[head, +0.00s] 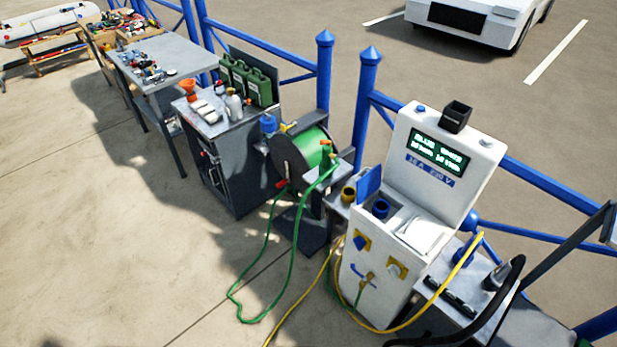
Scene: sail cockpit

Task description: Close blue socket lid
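A white power pedestal (424,182) with a lit green display stands right of centre. On its sloped top, the blue socket (381,208) faces upward as a dark round opening with a blue rim. Its blue lid (368,184) stands raised at the upper left of the socket, so the socket is uncovered. A grey-white cover (427,233) lies beside it on the right. Neither of my grippers shows in the head view.
A green hose reel (304,158) and a grey cabinet (228,172) stand left of the pedestal. A side shelf (462,285) and a black cable (497,309) are at the right. Yellow and green hoses trail on the ground. A blue fence (364,110) runs behind. The left foreground floor is clear.

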